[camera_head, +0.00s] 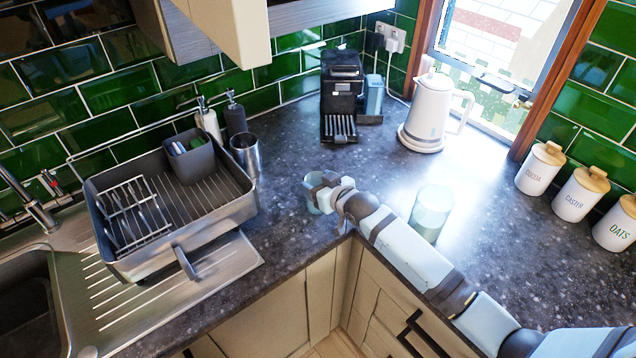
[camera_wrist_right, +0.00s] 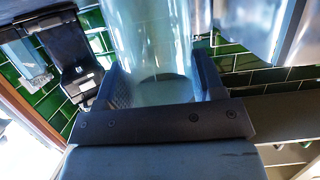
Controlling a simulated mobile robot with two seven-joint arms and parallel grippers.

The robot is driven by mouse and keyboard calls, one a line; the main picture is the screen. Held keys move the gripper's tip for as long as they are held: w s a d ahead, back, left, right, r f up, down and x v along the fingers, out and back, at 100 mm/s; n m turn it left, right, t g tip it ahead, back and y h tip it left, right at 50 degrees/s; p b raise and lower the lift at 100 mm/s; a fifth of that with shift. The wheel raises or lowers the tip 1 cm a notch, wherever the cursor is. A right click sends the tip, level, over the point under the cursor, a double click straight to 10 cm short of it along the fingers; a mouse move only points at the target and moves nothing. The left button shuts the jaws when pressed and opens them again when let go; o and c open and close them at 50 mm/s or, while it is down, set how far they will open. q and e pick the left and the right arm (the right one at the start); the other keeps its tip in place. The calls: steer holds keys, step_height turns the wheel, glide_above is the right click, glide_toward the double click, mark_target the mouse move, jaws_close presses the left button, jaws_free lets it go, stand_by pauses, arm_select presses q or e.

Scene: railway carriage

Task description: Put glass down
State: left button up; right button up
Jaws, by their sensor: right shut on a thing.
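A clear, blue-tinted glass (camera_wrist_right: 152,40) stands between the two fingers of my right gripper (camera_wrist_right: 163,82) in the right wrist view. In the head view my right gripper (camera_head: 324,187) is shut on this glass (camera_head: 312,180) near the counter's inner corner. The arm and fingers hide much of it, and I cannot tell whether its base touches the counter. A second, similar glass (camera_head: 431,210) stands upright on the dark speckled counter (camera_head: 290,225), behind my right arm. My left gripper is not in view.
A grey dish rack (camera_head: 222,218) sits left on the metal drainer beside the sink. A steel cup (camera_head: 245,155), a black machine (camera_head: 342,90) and a white kettle (camera_head: 428,115) stand behind. Labelled canisters (camera_head: 577,194) line the right wall.

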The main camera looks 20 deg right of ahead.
steer(key=o, duration=1.1)
steer(key=b+v, duration=0.1)
steer(key=v, duration=1.2)
steer(key=shift+s, duration=0.35)
steer(key=shift+d+r, duration=0.1)
steer(key=shift+r, duration=0.05)
jaws_close()
stand_by(0.4)
